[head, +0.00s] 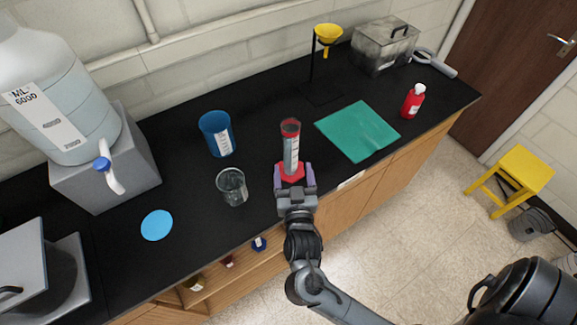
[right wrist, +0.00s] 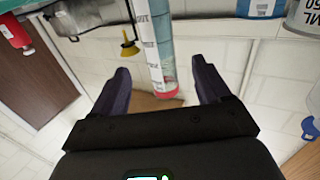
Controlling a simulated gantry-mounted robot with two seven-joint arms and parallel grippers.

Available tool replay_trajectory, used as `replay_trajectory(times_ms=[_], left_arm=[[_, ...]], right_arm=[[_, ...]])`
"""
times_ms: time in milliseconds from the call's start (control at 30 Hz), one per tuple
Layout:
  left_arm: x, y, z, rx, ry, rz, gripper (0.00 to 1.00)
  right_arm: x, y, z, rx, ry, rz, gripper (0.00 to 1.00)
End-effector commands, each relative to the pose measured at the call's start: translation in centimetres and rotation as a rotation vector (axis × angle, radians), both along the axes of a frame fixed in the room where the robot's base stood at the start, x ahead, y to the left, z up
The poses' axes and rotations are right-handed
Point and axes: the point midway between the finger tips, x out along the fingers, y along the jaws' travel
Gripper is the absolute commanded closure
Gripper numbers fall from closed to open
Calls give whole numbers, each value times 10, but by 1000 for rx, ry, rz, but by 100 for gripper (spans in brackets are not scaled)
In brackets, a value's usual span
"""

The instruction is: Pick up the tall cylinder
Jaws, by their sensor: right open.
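The tall cylinder (head: 291,148) is clear with white markings, a red rim and a red base, and stands upright on the black bench near its front edge. My right gripper (head: 295,178) comes from the front, with its two purple fingers apart on either side of the cylinder's lower part in the head view. In the right wrist view the cylinder (right wrist: 157,45) shows between the open fingers (right wrist: 163,85), with one red end visible. I cannot tell whether a finger touches it. My left gripper is not in view.
A glass beaker (head: 231,187) and a blue cup (head: 217,134) stand left of the cylinder. A green mat (head: 358,131), a red bottle (head: 413,101) and a yellow funnel on a stand (head: 328,35) are to the right and behind. Bare bench lies behind the cylinder.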

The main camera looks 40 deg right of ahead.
Motion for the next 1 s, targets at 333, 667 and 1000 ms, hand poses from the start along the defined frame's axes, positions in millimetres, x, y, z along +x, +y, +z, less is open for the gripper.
replay_trajectory(times_ms=[333,667,1000], left_arm=[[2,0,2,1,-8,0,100],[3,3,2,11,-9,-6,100],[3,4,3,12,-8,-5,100]], right_arm=[[37,-25,1,-2,-5,1,24],[53,-39,0,-3,-4,1,24],[82,-62,-2,-1,-4,2,24]])
